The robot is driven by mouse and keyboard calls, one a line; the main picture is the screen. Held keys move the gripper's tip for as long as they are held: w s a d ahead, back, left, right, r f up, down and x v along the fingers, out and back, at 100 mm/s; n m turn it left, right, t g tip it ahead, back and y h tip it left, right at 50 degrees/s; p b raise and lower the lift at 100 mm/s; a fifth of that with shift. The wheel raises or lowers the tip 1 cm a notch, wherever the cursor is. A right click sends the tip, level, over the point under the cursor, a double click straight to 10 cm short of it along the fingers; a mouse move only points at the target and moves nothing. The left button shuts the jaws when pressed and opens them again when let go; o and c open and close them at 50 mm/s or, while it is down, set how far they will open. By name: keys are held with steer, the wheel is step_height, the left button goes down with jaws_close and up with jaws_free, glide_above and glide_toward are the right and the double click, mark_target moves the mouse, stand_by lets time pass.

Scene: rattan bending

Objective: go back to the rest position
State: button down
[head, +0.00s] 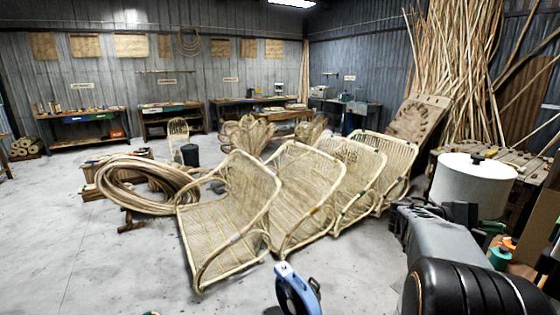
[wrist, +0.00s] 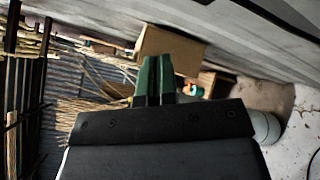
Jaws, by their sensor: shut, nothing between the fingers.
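My gripper (wrist: 154,80) shows in the wrist view as two green fingers, closed together with nothing between them. It points out over a tilted view of the workshop, and its fingertips touch nothing that I can make out. In the head view my grey and black arm (head: 440,240) reaches in from the lower right. I cannot make out the fingers there.
Several rattan chair frames (head: 232,200) stand in a row mid-floor, beside a rattan coil (head: 140,185). A white drum (head: 472,186) and a workbench (head: 525,180) stand close to my arm. A blue round tool (head: 292,290) is at the front. The left floor (head: 60,225) is clear.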

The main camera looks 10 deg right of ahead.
steer(key=a+f+m+t+y, duration=0.2)
steer(key=a+f+t+y, duration=0.55)
steer(key=a+f, duration=0.75)
steer(key=a+f+n+t+y, duration=0.1)
steer(key=a+t+y, duration=0.3)
steer(key=a, duration=1.8)
steer(key=y, duration=0.4)
steer(key=shift+a, duration=0.25)
